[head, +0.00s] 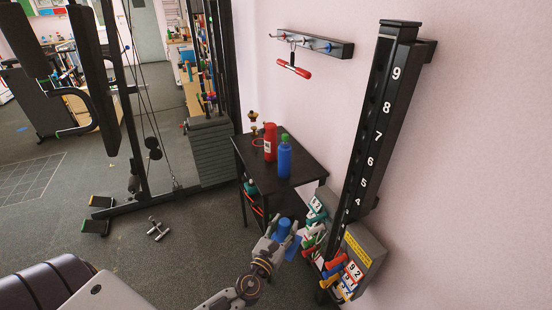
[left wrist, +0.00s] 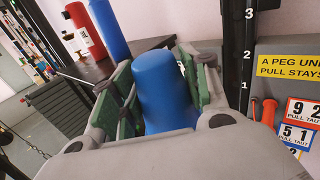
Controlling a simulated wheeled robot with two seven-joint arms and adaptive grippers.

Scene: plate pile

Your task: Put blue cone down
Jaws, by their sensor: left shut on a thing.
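The blue cone (head: 284,228) is in my left gripper (head: 287,236), low in front of the black side table (head: 309,171). In the left wrist view the blue cone (left wrist: 163,88) fills the space between the green-padded fingers of my left gripper (left wrist: 166,78). The gripper is shut on it. The cone's narrower, rounded end points away from the palm, and its lower end is hidden by the gripper body. I cannot tell whether it touches anything beyond the fingers. My right gripper is not in view.
A red bottle (head: 270,141) and a blue bottle (head: 285,158) stand on the side table. A numbered black post (head: 375,130) with a grey box (head: 364,246) and coloured handles stands close on the right. Open floor (head: 165,260) lies to the left, with a small metal handle (head: 158,229).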

